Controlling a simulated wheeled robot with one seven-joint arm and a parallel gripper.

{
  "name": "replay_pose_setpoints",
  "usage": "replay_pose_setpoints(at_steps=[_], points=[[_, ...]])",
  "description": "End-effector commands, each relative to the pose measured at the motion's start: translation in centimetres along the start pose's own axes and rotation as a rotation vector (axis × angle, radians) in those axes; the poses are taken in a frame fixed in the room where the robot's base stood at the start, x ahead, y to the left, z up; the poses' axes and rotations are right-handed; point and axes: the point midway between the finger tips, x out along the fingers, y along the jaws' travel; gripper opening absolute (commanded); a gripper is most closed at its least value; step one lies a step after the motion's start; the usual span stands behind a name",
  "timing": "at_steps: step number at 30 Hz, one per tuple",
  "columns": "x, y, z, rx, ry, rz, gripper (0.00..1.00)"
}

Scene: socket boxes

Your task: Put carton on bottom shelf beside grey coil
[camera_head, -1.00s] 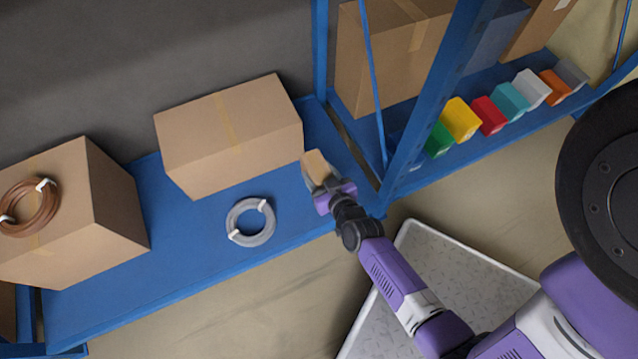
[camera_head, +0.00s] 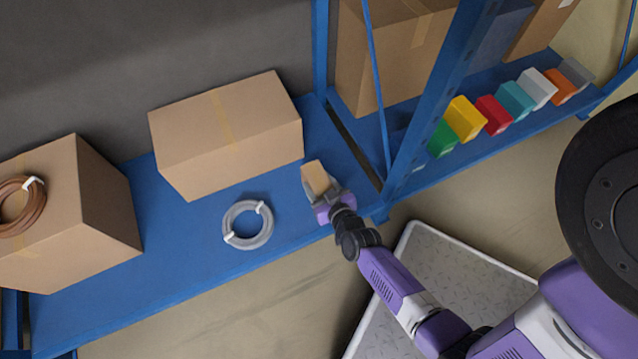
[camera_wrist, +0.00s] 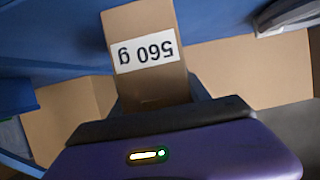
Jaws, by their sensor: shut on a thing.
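A small brown carton (camera_head: 315,177) is held in my gripper (camera_head: 322,191), which is shut on it. In the wrist view the carton (camera_wrist: 145,50) shows a white label reading "560 g", upside down. The grey coil (camera_head: 248,225) lies flat on the blue bottom shelf (camera_head: 180,262), left of my gripper. The carton is over the right part of this shelf, to the right of the coil and apart from it. I cannot tell whether the carton's underside touches the shelf.
A large cardboard box (camera_head: 225,140) stands behind the coil. Another box (camera_head: 85,215) at left bears a brown coil (camera_head: 22,205). A blue upright (camera_head: 425,110) is close on the right. Beyond it stand several coloured boxes, including a yellow one (camera_head: 465,119).

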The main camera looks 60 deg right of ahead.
Motion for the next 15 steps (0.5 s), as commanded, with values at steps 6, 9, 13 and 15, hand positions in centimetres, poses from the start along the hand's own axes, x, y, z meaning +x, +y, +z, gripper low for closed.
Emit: replay_pose_setpoints(at_steps=[6,9,13,15], points=[[0.04,0.0,0.1,0.0,0.0,0.0,0.76],[0.04,0.01,0.1,0.0,0.0,0.0,0.76],[0.02,0.01,0.05,0.0,0.0,0.0,0.76],[-0.1,0.01,-0.22,0.0,0.0,0.0,0.76]])
